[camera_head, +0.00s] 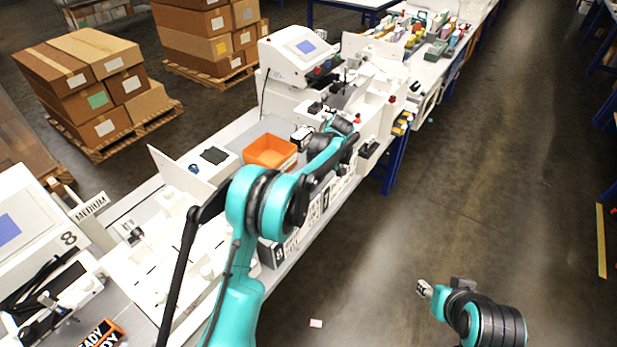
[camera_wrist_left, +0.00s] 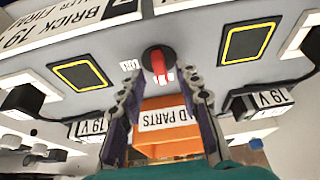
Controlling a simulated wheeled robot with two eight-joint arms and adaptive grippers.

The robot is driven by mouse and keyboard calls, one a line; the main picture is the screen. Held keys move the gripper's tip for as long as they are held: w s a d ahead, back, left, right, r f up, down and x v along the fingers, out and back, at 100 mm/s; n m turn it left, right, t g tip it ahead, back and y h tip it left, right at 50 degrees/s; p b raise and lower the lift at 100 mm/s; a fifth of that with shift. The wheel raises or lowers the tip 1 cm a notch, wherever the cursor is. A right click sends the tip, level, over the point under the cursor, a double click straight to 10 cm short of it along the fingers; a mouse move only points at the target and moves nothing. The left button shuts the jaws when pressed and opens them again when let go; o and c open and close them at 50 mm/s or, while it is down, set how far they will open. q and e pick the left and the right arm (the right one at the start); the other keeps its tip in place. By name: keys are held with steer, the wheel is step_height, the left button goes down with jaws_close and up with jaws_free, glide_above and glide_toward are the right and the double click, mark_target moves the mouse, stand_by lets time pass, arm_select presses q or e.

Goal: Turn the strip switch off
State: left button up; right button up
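A round black switch with a red handle (camera_wrist_left: 158,63) sits on a grey surface in the left wrist view, and the handle points roughly along the view. My left gripper (camera_wrist_left: 161,86) is open, with its two fingertips either side of the line to the switch and just short of it. Nothing is held between the fingers. In the head view my left gripper (camera_head: 301,137) is small beside the orange bin, and I cannot make out the switch there. My right gripper (camera_head: 423,289) is low at the right over the floor, away from the bench; its opening is too small to judge.
An orange bin (camera_head: 270,151) stands on the bench; its label ends in "AD PARTS" in the wrist view (camera_wrist_left: 166,140). Yellow-framed black panels (camera_wrist_left: 80,75) flank the switch. A white machine with a screen (camera_head: 295,55) stands beyond.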

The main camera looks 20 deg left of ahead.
arm_select(q)
steer(key=v, duration=1)
steer(key=shift+d+r, duration=0.15)
steer(key=shift+r, duration=0.1)
steer(key=shift+s, duration=0.1)
